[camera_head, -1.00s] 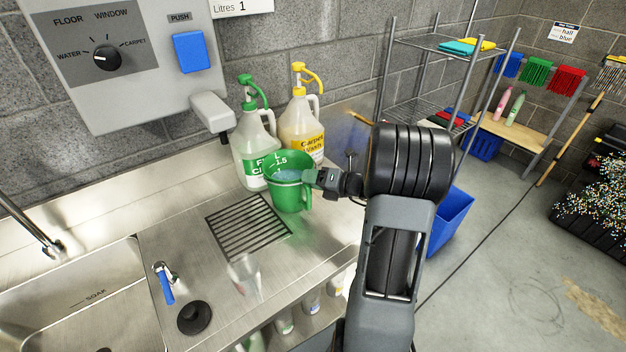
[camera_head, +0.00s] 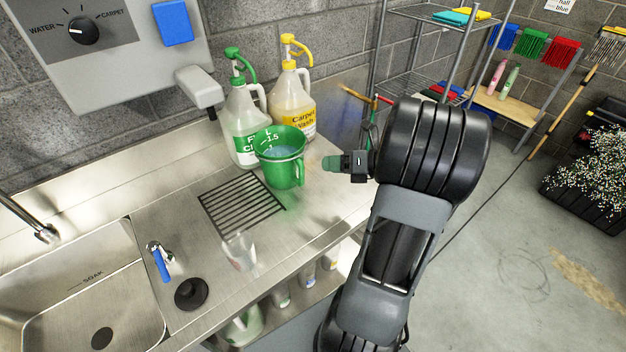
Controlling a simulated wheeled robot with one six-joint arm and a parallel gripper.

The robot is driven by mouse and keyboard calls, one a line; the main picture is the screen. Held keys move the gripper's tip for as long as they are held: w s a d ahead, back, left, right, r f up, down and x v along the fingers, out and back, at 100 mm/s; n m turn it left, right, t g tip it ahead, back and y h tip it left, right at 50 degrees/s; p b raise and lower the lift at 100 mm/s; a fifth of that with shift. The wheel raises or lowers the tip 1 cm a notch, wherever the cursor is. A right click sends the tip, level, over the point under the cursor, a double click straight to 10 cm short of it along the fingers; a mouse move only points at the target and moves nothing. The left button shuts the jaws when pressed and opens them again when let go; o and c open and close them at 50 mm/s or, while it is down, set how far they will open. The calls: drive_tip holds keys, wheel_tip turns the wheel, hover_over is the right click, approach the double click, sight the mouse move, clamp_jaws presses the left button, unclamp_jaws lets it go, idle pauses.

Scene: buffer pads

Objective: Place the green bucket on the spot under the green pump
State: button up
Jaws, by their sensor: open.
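The green bucket (camera_head: 281,166) stands upright on the steel counter, in front of the bottle with the green pump (camera_head: 243,118). Liquid shows inside it, and its handle faces toward the front right. The green pump's spout is partly turned toward the wall side.
A drain grate (camera_head: 241,205) lies left of the bucket, with a clear cup (camera_head: 239,252) in front of it. A wall dispenser (camera_head: 201,89) juts out at the back. The sink (camera_head: 95,290) is at the left. A wire rack (camera_head: 425,50) stands at the back right.

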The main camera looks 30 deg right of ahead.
drive_tip(key=s+a+m+g+h, duration=0.2)
drive_tip(key=a+m, duration=0.4)
drive_tip(key=m, duration=0.5)
drive_tip(key=s+a+r+m+g+h, duration=0.1)
drive_tip(key=s+a+m+h, duration=0.3)
drive_tip(key=m, duration=0.8)
drive_tip(key=s+a+m+g+h, duration=0.2)
drive_tip(key=a+m, duration=0.6)
drive_tip(key=m, duration=0.4)
drive_tip(key=shift+s+r+g+h, duration=0.35)
drive_tip(key=shift+s+g+h, duration=0.05)
drive_tip(key=shift+g+h, duration=0.55)
